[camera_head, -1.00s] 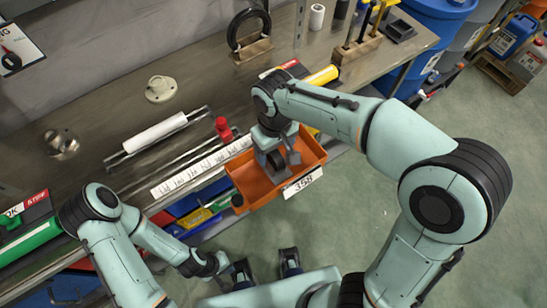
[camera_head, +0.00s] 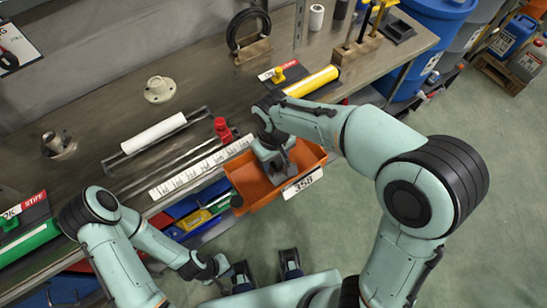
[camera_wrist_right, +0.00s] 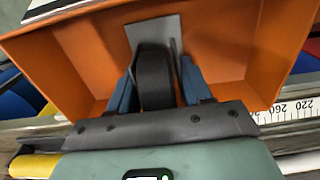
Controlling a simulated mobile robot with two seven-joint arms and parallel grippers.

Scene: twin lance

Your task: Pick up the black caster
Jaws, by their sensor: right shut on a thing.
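The black caster (camera_wrist_right: 154,77) has a dark wheel and a grey plate (camera_wrist_right: 158,31). It is inside the orange bin (camera_wrist_right: 236,40), which also shows in the head view (camera_head: 252,190). My right gripper (camera_wrist_right: 156,88) reaches into the bin with its blue fingers on both sides of the wheel, shut on it. In the head view my right gripper (camera_head: 277,166) hides most of the caster. I cannot tell whether the caster touches the bin floor. My left gripper (camera_head: 266,268) is low in the head view, fingers apart and empty, away from the bin.
The bin, labelled 358, sits at the bench's front edge beside a white ruler strip (camera_head: 200,166). A red object (camera_head: 222,128), a white roll (camera_head: 153,133) and a yellow tube (camera_head: 312,81) lie behind it. Open green floor (camera_head: 350,225) is to the right.

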